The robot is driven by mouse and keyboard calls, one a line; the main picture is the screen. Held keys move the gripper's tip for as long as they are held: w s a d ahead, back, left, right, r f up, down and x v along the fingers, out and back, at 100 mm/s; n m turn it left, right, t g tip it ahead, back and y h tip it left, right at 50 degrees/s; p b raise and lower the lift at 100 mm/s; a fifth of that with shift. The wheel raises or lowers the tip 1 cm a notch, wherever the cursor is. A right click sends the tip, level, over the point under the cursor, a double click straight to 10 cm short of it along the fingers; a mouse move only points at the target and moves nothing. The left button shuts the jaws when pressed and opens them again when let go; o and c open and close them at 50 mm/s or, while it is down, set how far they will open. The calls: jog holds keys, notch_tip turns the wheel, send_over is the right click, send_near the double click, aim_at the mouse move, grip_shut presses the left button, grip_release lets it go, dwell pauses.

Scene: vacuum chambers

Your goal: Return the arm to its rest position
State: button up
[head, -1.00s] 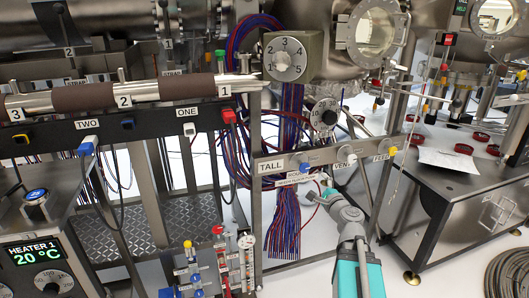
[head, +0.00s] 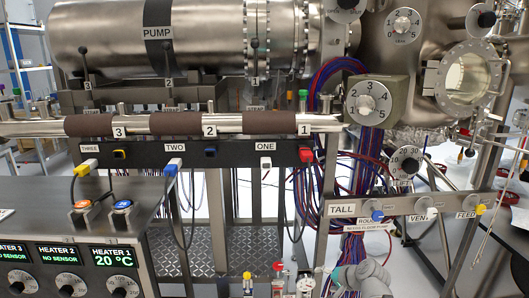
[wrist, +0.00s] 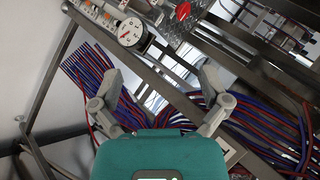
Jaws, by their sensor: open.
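In the wrist view, my gripper (wrist: 158,75) has its two grey fingers spread wide apart, with nothing between them. Its teal body fills the bottom of that view. Beyond the fingers are a metal frame bar (wrist: 175,90), a bundle of blue and red cables (wrist: 88,72) and a round white gauge (wrist: 130,32). In the head view, a grey and teal part of my arm shows at the bottom edge, below the TALL panel (head: 410,212). The fingers cannot be made out there.
A heater box (head: 70,255) reading 20 °C stands at the lower left. A rail (head: 230,150) with coloured plugs crosses the middle. A large pump cylinder (head: 150,40) lies above it. A numbered dial box (head: 368,98) and cable bundle (head: 325,185) are right of centre. White floor shows lower right.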

jog(key=s+a+f+n+g+h, duration=0.2)
jog(key=s+f+n+g+h, duration=0.45)
jog(key=s, duration=0.35)
notch_tip(320, 180, up, 30)
jog(key=p, duration=3)
jog(key=shift+r+g, duration=0.15)
jog(key=shift+g, duration=0.3)
jog(key=shift+n+y, duration=0.25)
